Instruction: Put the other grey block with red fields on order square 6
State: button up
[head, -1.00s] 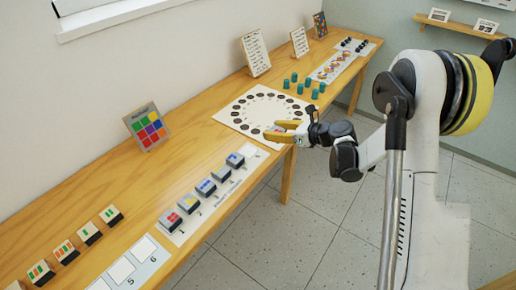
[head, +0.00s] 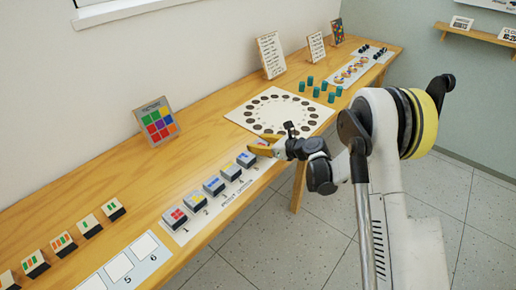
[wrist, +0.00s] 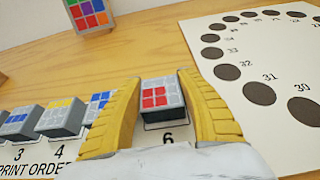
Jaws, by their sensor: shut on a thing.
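My gripper (wrist: 157,108) is shut on a grey block with red fields (wrist: 160,97), one yellow finger at each side. The block is over order square 6 (wrist: 171,126), whose outline and number show just in front of it. I cannot tell whether its underside touches the square. In the head view my gripper (head: 265,147) is at the far end of the print order strip (head: 215,208). Another grey block with red fields (head: 175,217) sits on square 1. Further blocks (head: 214,185) stand on the squares between; the one nearest my gripper is partly hidden by a finger in the wrist view.
A picture card with coloured squares (head: 157,121) leans by the wall. A white sheet with a ring of dark dots (head: 240,116) lies close beyond my gripper. Teal cylinders (head: 331,97) stand further back. Striped blocks (head: 62,243) and a strip of blank squares (head: 131,252) are at the near left.

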jog(key=shift+f, duration=0.3)
jog(key=o, duration=0.8)
jog(key=shift+o, duration=0.2)
